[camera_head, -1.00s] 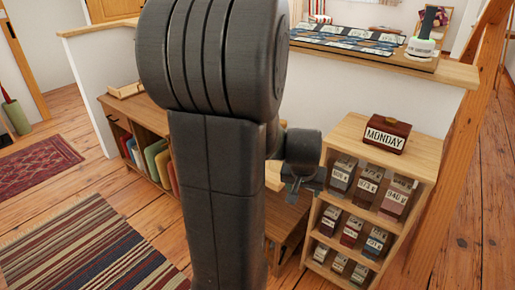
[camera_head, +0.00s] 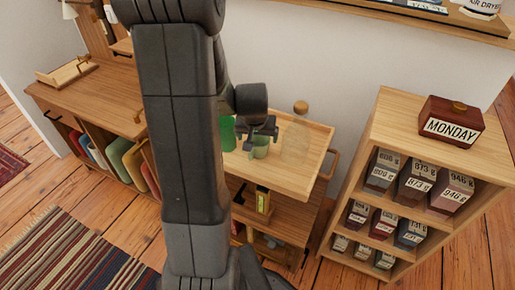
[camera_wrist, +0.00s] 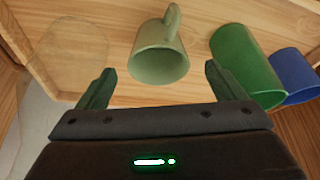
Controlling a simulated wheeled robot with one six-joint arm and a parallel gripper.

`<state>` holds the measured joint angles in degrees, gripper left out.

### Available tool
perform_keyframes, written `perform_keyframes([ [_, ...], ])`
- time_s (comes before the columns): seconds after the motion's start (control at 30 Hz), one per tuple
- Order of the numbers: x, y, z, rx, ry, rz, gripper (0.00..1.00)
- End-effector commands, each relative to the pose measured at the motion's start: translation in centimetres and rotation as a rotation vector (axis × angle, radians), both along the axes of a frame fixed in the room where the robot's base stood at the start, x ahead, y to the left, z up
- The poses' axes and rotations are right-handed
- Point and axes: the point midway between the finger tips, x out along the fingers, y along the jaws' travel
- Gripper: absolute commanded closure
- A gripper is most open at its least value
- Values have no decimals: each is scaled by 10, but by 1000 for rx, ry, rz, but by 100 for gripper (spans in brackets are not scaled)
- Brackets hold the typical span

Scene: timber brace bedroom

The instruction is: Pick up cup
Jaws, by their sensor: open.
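A pale green cup (camera_wrist: 160,62) with a handle sits on the wooden tray top of a cart, and its handle points away from my gripper in the wrist view. It also shows in the head view (camera_head: 261,148), partly hidden by my gripper (camera_head: 262,132). In the wrist view my gripper (camera_wrist: 155,88) is open, with one finger on each side of the cup's near end and nothing held between them. A brighter green cup (camera_wrist: 244,62) stands to the right of it, with a blue cup (camera_wrist: 292,78) beyond.
A clear glass vessel (camera_head: 296,137) with a cork-like top stands right of the pale green cup on the tray (camera_head: 322,150). The tray has raised rims. A white wall is behind.

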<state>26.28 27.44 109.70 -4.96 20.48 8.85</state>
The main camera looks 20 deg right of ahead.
Motion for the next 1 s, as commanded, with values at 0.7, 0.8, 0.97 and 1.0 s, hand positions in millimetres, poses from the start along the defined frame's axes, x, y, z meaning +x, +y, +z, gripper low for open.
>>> perform_keyframes([
  [0.7,16,-11,-42,0,0,0,26],
  [0.8,16,-11,-42,0,0,0,46],
  [0.97,16,-11,-42,-1,-1,0,63],
  [1.0,16,-11,-42,-1,-1,0,63],
])
